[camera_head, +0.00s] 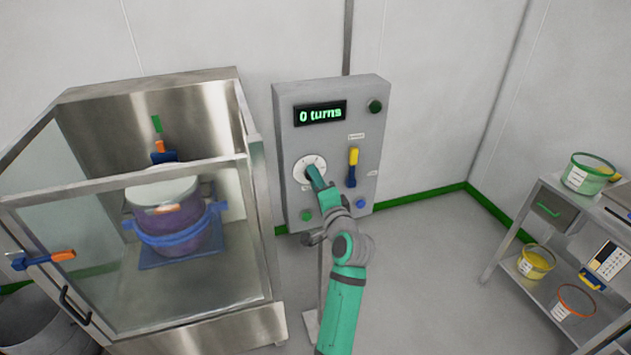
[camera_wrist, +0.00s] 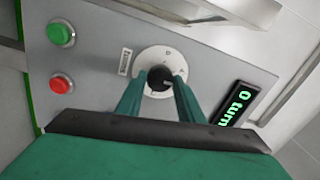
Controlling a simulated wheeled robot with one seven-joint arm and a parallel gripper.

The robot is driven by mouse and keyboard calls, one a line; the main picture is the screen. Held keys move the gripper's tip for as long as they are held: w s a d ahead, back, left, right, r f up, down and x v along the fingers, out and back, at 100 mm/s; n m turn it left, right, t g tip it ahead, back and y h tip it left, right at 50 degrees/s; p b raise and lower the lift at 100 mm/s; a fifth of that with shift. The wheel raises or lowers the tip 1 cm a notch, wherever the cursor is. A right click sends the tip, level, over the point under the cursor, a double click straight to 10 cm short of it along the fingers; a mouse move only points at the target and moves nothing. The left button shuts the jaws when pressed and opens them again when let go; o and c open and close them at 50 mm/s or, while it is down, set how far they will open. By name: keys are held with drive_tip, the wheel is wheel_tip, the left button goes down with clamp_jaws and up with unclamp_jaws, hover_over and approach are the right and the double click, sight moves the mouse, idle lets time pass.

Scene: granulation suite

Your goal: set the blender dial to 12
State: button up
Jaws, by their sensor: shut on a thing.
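The blender dial is a black knob on a round white plate (camera_head: 301,164) on the left of the grey control panel (camera_head: 333,185). In the wrist view the black knob (camera_wrist: 159,78) sits between the fingertips of my gripper (camera_wrist: 160,88), which is shut on it. The plate's marks are too small to read. My gripper (camera_head: 314,178) covers much of the dial in the head view. The panel's display (camera_head: 320,113) reads "0 turns" in green and is partly cut off in the wrist view (camera_wrist: 239,104).
The panel also has a yellow and blue lever (camera_head: 352,166), a dark green button (camera_head: 375,106), a green button (camera_head: 306,216) and a blue button (camera_head: 361,204). A glass-fronted steel cabinet (camera_head: 240,315) stands close on the left. A shelf cart (camera_head: 545,190) with tubs stands right. Floor between is clear.

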drive_tip(key=shift+d+f+m, duration=0.1)
drive_tip(key=shift+f+m, duration=0.05)
drive_tip(key=shift+m, duration=8.95)
drive_tip(key=o, duration=1.1)
drive_tip(key=shift+c, duration=0.2)
drive_tip(key=shift+s, duration=0.15)
